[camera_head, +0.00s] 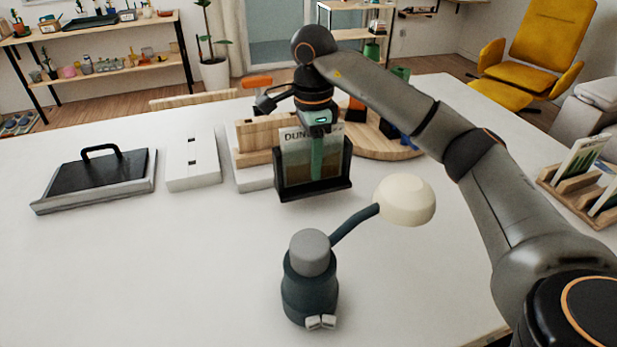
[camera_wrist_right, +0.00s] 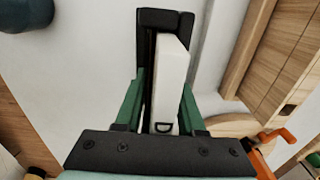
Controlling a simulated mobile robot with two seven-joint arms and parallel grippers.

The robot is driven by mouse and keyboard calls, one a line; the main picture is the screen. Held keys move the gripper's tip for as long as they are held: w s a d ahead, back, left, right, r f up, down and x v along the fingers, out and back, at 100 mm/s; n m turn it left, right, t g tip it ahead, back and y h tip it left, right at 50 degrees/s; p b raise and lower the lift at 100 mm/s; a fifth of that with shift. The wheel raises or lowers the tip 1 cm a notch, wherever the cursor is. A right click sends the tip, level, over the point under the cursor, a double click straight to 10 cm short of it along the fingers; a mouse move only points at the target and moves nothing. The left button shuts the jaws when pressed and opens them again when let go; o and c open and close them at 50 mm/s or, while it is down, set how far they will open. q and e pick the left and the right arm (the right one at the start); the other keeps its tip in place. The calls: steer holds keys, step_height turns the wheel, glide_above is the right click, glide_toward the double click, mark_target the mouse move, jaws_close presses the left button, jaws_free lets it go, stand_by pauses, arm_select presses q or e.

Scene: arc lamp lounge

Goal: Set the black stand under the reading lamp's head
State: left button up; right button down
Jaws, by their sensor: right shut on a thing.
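The black stand (camera_head: 313,187) holds an upright book (camera_head: 297,150) with lettering on its cover. It is behind the reading lamp's cream head (camera_head: 405,200), to its left, and not under it. The lamp's dark base (camera_head: 310,290) stands nearer me. My right gripper (camera_head: 320,160) reaches down over the stand and book. In the right wrist view its green fingers (camera_wrist_right: 160,105) straddle the stand's black panel (camera_wrist_right: 146,85) and the book's white edge (camera_wrist_right: 172,80), closed on them. I cannot tell whether the stand touches the table. My left gripper is out of view.
A wooden piece (camera_head: 255,140) and a round wooden board (camera_head: 385,145) lie close behind the stand. A white box (camera_head: 193,165) and a black-topped tray with a handle (camera_head: 100,175) are at left. A wooden rack (camera_head: 575,185) is at right. The front-left table is clear.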

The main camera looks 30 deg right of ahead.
mark_target(309, 175)
steer(key=shift+w+a+f, duration=0.15)
steer(key=shift+w+f, duration=0.2)
steer(key=shift+f, duration=0.1)
step_height(309, 175, down, 3)
steer(key=shift+f, duration=0.1)
steer(key=shift+w, duration=0.1)
steer(key=shift+f, duration=0.1)
steer(key=c, duration=0.5)
jaws_free()
